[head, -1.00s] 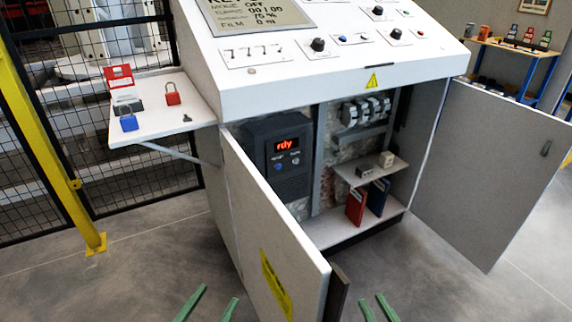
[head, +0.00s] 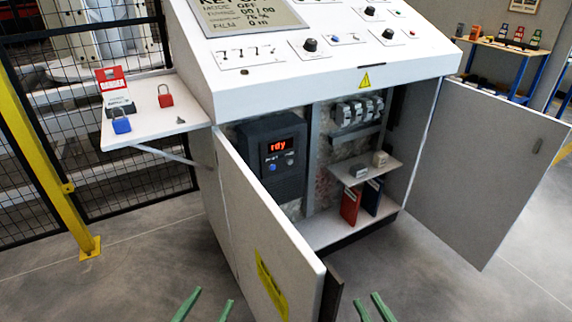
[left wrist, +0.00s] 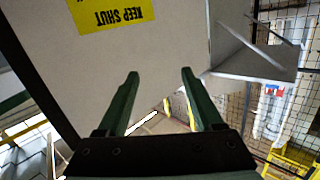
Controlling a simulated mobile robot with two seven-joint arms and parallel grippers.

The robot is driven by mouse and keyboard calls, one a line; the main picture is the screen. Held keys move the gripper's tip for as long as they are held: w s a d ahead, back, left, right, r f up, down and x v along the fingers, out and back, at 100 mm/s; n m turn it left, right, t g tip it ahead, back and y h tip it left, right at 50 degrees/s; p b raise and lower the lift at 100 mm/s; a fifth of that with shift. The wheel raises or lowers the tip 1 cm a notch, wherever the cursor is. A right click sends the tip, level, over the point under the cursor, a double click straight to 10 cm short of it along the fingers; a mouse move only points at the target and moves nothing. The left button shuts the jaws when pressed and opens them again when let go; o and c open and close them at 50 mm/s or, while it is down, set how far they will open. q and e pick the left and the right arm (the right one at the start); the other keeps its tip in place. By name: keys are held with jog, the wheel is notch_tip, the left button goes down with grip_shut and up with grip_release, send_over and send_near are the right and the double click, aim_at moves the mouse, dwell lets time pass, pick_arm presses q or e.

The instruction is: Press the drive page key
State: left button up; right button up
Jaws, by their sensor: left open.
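The dark grey drive (head: 270,160) is mounted inside the open cabinet at its left side. Its red display reads "rdy". Below the display are a blue key (head: 271,167) and a grey key (head: 290,161); their labels are too small to read. My left gripper (head: 214,297) is open and empty at the bottom of the head view, in front of the left cabinet door. It also shows in the left wrist view (left wrist: 160,74), facing the door panel. My right gripper (head: 368,297) shows only its fingertips, apart with floor between them. Neither gripper touches the drive.
The left door (head: 260,225) stands open, between my left gripper and the drive, with a yellow label. The right door (head: 495,170) is swung wide. A side shelf (head: 150,130) holds padlocks. Inside are red and blue binders and a small shelf (head: 365,172). Floor in front is clear.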

dwell(0.5)
pick_arm(q)
grip_shut()
dwell(0.3)
dwell(1.2)
